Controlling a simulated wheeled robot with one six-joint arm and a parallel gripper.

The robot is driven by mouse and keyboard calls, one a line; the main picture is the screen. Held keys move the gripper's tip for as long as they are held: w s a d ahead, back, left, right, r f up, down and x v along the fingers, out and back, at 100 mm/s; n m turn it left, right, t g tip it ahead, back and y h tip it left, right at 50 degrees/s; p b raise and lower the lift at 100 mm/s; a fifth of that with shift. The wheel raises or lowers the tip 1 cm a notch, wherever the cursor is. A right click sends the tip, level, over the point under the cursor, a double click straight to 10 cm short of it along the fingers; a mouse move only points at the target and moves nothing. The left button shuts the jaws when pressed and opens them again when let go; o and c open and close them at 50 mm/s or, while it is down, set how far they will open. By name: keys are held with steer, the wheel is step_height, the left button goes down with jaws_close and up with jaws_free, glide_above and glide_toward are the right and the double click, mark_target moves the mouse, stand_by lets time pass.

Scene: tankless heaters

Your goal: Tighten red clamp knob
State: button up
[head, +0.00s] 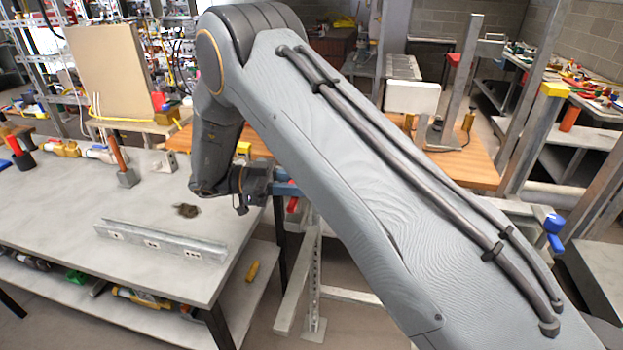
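A small red part (292,205), which may be the clamp knob, shows just below a blue bar (287,188) near the front edge of the wooden table. My gripper (258,186) is at the end of my dark wrist, just left of the blue bar. I cannot tell whether it touches the bar or the red part. Its fingers are small and dark, so their opening is unclear. My large grey arm crosses the middle of the view and hides part of the wooden table.
A grey workbench (60,215) at left carries a metal channel (160,241) and a red-handled tool (119,160). The wooden table (482,171) holds a white box (412,96) and a metal post (462,80). A blue-knobbed part (553,232) is at right.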

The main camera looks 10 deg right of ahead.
steer(key=shift+r, duration=0.15)
steer(key=o, duration=1.1)
steer(key=shift+d, duration=0.15)
steer(key=shift+c, duration=0.2)
steer(key=shift+w+f+t+b, duration=0.1)
steer(key=shift+f+t+b, duration=0.15)
steer(key=shift+b, duration=0.35)
